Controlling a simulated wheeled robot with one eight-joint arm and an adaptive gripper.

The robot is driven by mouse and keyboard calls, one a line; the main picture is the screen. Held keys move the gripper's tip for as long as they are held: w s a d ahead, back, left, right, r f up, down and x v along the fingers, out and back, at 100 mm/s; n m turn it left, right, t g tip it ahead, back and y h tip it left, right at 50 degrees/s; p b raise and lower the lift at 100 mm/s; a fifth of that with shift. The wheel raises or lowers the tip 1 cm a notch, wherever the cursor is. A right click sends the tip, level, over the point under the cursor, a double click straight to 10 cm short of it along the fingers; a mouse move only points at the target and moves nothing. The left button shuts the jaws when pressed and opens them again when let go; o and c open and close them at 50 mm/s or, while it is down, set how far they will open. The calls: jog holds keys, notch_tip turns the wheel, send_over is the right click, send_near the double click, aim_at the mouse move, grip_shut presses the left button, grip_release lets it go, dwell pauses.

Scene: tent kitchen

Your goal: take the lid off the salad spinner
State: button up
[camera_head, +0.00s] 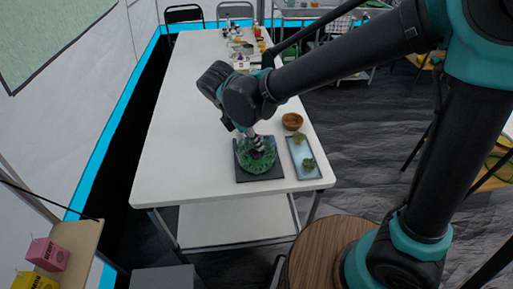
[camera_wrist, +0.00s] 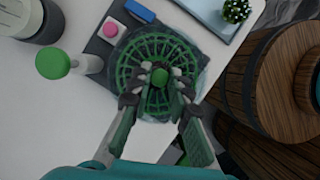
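The salad spinner (camera_head: 262,163) stands on a dark square mat (camera_head: 243,178) near the front end of the white table. In the wrist view its round green slatted lid (camera_wrist: 133,58) is seen from above, with a green knob (camera_wrist: 160,77) at the centre. My gripper (camera_head: 257,141) reaches down over the lid. In the wrist view my gripper (camera_wrist: 160,84) has one finger on each side of the knob. The fingers are apart and look open, with small gaps beside the knob. The spinner's bowl is mostly hidden under the lid and my gripper.
A blue-grey tray (camera_head: 304,172) with green plants lies right of the mat, and a wooden bowl (camera_head: 292,121) behind it. The table's left side is clear.

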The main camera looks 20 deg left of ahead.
grip_shut()
